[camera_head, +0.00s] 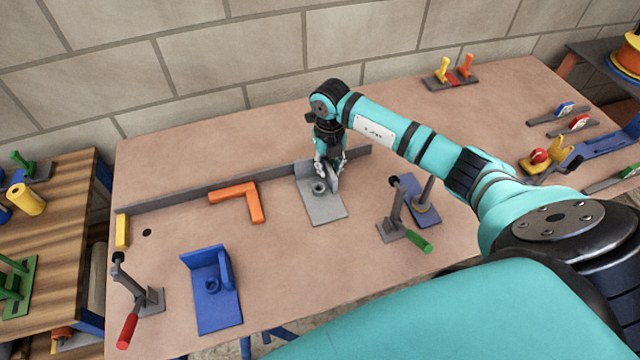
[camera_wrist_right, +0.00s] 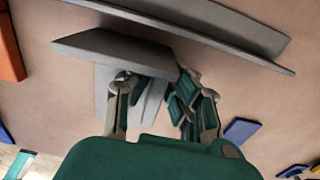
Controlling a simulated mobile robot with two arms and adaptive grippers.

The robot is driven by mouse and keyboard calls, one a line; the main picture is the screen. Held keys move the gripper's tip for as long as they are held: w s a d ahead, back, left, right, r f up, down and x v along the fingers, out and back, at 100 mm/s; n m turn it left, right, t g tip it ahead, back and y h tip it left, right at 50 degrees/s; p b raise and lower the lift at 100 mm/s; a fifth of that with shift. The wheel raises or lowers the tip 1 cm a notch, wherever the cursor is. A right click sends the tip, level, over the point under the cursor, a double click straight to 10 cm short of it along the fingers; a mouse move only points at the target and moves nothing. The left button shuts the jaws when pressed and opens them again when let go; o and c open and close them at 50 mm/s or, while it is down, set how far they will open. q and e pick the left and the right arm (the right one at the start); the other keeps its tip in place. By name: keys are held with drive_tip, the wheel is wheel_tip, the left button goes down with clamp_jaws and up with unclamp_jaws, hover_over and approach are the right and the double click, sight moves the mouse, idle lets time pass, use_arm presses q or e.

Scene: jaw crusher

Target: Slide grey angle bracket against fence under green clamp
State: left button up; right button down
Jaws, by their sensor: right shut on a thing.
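The long grey fence (camera_head: 225,181) runs behind the bracket. The green-handled clamp (camera_head: 396,214) stands to the right, apart from the bracket. My left gripper is not in view.
An orange L-shaped piece (camera_head: 240,196) lies left of the bracket. A blue angle bracket (camera_head: 215,305) and a red-handled clamp (camera_head: 137,298) are at front left. A blue plate with a post (camera_head: 420,205) is by the green clamp. Several tools (camera_head: 565,122) lie far right.

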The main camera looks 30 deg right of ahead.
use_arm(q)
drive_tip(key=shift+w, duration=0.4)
use_arm(e)
drive_tip(key=shift+d, duration=0.1)
drive_tip(key=shift+s+d, duration=0.1)
drive_tip(key=shift+d, duration=0.3)
drive_tip(key=shift+s+d, duration=0.2)
drive_tip(key=shift+d, duration=0.6)
drive_tip(key=shift+s+d, duration=0.2)
drive_tip(key=shift+d, duration=0.55)
drive_tip(key=shift+s+d, duration=0.2)
drive_tip(key=shift+d, duration=0.6)
drive_tip(key=shift+s+d+b, duration=0.25)
drive_tip(key=shift+d, duration=0.7)
drive_tip(key=shift+s+d+b, duration=0.2)
drive_tip(key=shift+d, duration=0.75)
drive_tip(key=shift+s+d+b, duration=0.25)
drive_tip(key=shift+d, duration=0.7)
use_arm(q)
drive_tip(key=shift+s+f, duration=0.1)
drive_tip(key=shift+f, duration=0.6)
use_arm(e)
drive_tip(key=shift+d, duration=0.15)
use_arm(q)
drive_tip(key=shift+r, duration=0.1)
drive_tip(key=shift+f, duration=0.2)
use_arm(e)
drive_tip(key=shift+w+m, duration=0.1)
drive_tip(key=shift+m, duration=0.2)
